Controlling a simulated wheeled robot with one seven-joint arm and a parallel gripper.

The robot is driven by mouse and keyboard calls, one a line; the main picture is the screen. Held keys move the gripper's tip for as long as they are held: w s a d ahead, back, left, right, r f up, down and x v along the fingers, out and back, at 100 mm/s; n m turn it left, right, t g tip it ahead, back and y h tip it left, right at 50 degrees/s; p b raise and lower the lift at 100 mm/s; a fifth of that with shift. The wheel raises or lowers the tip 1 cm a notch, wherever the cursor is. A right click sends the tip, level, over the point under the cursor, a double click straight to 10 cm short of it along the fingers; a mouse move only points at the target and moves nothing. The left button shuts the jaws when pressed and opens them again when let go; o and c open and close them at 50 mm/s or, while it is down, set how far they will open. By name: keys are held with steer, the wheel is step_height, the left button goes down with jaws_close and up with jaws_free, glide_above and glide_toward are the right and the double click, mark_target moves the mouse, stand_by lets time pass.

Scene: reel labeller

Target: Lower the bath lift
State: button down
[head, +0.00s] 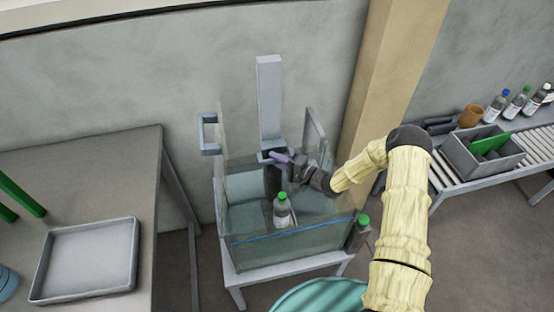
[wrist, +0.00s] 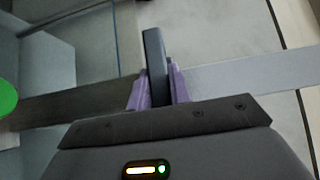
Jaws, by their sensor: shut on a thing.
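The bath (head: 255,250) is a clear-walled tank on a light stand, with a blue line across its front. The lift's grey column (head: 270,95) rises at its back, with a dark part below it inside the bath. A clear bottle with a green cap (head: 282,212) stands upright inside the bath; I cannot tell what it rests on. My gripper (head: 281,159) is at the foot of the column. In the wrist view, its purple fingers (wrist: 158,88) are shut on a dark upright handle (wrist: 154,60). A green round shape, probably a cap, shows at that view's left edge.
A tan post (head: 385,80) stands close right of the bath. Another green-capped bottle (head: 359,236) is at the bath's right front corner. A table with a grey tray (head: 133,262) is at left. A roller conveyor with a grey crate (head: 468,168) and several bottles is at right.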

steer(key=shift+f, duration=0.4)
steer(key=c, duration=1.3)
jaws_free()
steer(key=shift+r, duration=0.1)
steer(key=shift+r, duration=0.15)
step_height(320, 180, up, 10)
steer(key=shift+f+b, duration=0.1)
steer(key=shift+b, duration=0.45)
steer(key=shift+p+v, duration=2.15)
steer(key=shift+v, duration=7.9)
